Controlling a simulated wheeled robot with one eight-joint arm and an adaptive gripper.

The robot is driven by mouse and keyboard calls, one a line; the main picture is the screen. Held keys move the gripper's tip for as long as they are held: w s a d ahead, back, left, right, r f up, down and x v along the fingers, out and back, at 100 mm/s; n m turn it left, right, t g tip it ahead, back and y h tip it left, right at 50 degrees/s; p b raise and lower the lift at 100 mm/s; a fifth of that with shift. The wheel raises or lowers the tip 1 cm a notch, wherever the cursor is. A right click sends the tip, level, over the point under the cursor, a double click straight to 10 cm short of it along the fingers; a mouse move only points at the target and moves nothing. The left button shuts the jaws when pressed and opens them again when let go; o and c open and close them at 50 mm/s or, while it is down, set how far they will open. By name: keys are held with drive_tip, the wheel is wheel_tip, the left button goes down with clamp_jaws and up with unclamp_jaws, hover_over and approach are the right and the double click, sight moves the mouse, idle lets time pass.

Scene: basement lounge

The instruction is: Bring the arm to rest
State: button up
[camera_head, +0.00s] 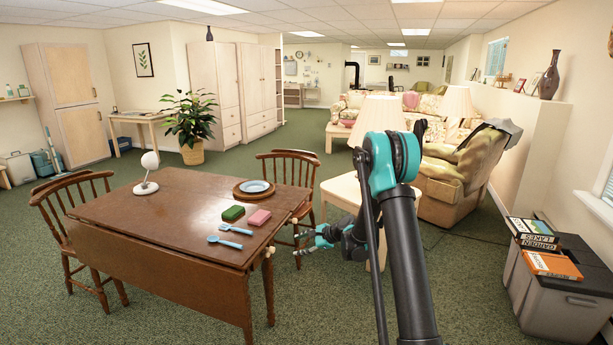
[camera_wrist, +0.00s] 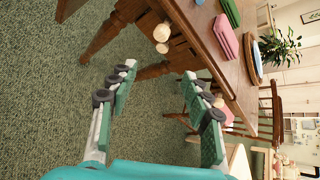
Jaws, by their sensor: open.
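My gripper (camera_head: 303,241) is open beside the right edge of the brown wooden table (camera_head: 160,222), near its front right corner and lower than the top. My arm stretches from the bottom right of the head view up to a teal joint and then down to the gripper. In the wrist view the two green-padded fingers of my gripper (camera_wrist: 159,72) are spread apart with nothing between them. Carpet, a table leg and the table's edge show beyond them. The fingers look clear of the table, but the exact gap is hard to tell.
A chair (camera_head: 290,172) and pale side table (camera_head: 340,190) stand close behind my gripper. Open carpet (camera_head: 330,315) lies in front.

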drive_tip(key=s+d+r+n+h, duration=0.2)
drive_tip(key=s+d+r+n, duration=0.3)
drive_tip(key=s, duration=0.4)
drive_tip(key=s+d+n+h, duration=0.2)
drive_tip(key=s+d, duration=0.3)
drive_tip(key=s, duration=0.6)
drive_tip(key=s+d+r+n+h, duration=0.1)
drive_tip(key=s+d+n+h, duration=0.2)
drive_tip(key=s, duration=0.8)
drive_tip(key=s+d+n+g+h, duration=0.1)
drive_tip(key=s+d+n+h, duration=0.1)
drive_tip(key=s+d+n, duration=0.3)
drive_tip(key=s+d, duration=0.4)
drive_tip(key=s, duration=0.2)
drive_tip(key=shift+r+h, duration=0.25)
drive_tip(key=shift+h, duration=0.15)
